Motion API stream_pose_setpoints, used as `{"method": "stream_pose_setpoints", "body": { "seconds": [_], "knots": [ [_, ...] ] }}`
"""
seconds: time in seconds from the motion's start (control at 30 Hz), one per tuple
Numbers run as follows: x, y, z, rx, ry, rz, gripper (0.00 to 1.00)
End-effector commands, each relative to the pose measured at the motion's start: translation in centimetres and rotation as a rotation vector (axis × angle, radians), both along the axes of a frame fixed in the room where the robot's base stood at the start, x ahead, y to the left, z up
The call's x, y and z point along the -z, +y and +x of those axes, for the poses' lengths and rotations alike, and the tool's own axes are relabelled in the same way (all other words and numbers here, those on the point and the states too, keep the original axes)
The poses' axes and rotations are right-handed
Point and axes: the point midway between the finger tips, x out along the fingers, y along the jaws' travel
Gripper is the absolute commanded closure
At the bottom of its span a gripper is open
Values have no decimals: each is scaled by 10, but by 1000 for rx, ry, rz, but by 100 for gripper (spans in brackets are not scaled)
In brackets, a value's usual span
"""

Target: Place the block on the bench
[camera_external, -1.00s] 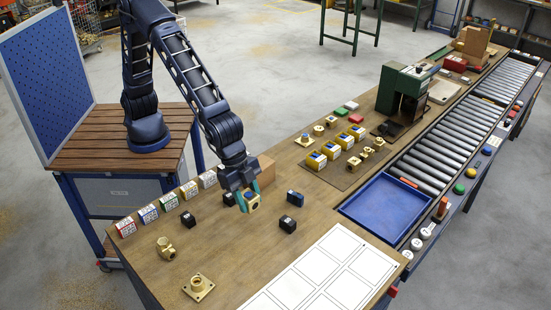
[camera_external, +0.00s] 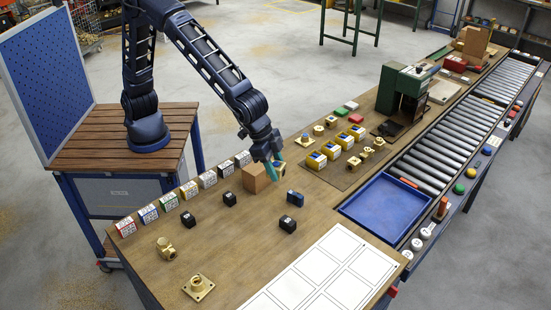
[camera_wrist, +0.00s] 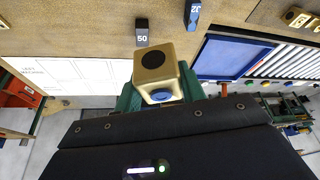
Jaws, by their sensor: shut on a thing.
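A brass-coloured block (camera_wrist: 165,68) with a dark round recess in one face and a blue round cap on another is between the teal fingers of my gripper (camera_wrist: 158,92) in the wrist view. In the external view my gripper (camera_external: 275,171) is shut on the block (camera_external: 281,166), which is partly hidden by the fingers. The block appears to be held above the wooden bench (camera_external: 235,240), to the right of a brown box; the exact height cannot be told.
The brown box (camera_external: 254,178) stands close by. Dark blocks (camera_external: 288,224) and a blue block (camera_external: 295,198) lie in front. A mat (camera_external: 325,175) with brass parts, a blue tray (camera_external: 392,208) and a white sheet (camera_external: 325,270) lie right. Bare wood is between.

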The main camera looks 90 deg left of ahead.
Motion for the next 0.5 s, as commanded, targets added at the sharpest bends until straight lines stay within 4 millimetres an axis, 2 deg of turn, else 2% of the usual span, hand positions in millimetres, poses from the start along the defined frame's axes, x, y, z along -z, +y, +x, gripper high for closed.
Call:
{"method": "stream_pose_setpoints", "body": {
  "seconds": [0.03,0.2,0.5],
  "knots": [
    [3,20,10,-51,-1,0,100],
    [14,84,37,-224,-1,0,100],
    [29,202,68,-534,-2,-1,100]
  ]
}}
